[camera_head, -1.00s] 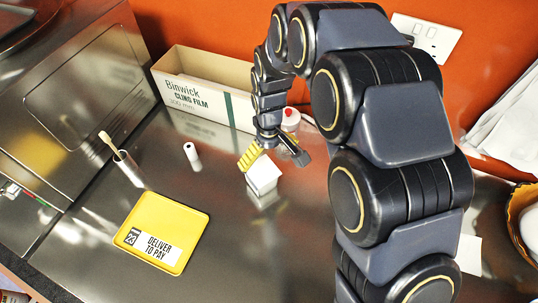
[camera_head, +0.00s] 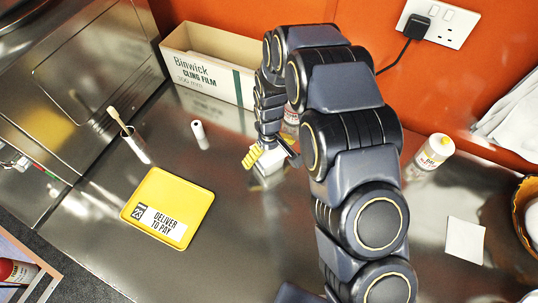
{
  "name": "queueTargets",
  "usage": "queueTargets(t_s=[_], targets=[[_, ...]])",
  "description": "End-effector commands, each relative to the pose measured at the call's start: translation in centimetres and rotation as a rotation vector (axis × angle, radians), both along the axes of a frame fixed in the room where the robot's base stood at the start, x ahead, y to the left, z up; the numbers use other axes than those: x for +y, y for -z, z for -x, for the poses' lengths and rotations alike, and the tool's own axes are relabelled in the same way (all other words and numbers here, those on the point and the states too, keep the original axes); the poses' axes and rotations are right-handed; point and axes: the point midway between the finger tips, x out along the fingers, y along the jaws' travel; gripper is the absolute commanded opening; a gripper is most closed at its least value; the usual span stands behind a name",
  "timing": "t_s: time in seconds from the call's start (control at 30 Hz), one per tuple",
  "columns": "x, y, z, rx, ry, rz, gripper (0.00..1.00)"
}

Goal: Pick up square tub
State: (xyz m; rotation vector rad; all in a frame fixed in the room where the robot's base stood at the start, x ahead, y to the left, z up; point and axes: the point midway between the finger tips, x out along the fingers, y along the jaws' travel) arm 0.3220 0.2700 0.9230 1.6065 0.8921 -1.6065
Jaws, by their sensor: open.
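The gripper is open and reaches down over the tub's top. The fingers and wrist cover the upper part of the tub. I cannot tell whether either finger touches it.
A cling film box (camera_head: 207,65) stands behind. A small white roll (camera_head: 200,135), a steel cup with a brush (camera_head: 136,146) and a yellow tray (camera_head: 168,206) lie left. A white bottle (camera_head: 434,151) and a white square (camera_head: 465,240) are right.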

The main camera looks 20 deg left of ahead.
Motion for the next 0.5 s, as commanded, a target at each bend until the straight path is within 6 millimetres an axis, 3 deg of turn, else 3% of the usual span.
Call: queueTargets(t_s=[0.07,0.17,0.3,0.5], targets=[[0.00,-0.02,0.00,0.000,0.000,0.000,0.96],[0.00,-0.04,0.00,0.000,0.000,0.000,0.53],[0.00,-0.04,0.00,0.000,0.000,0.000,0.46],[0.00,-0.04,0.01,0.000,0.000,0.000,0.43]])
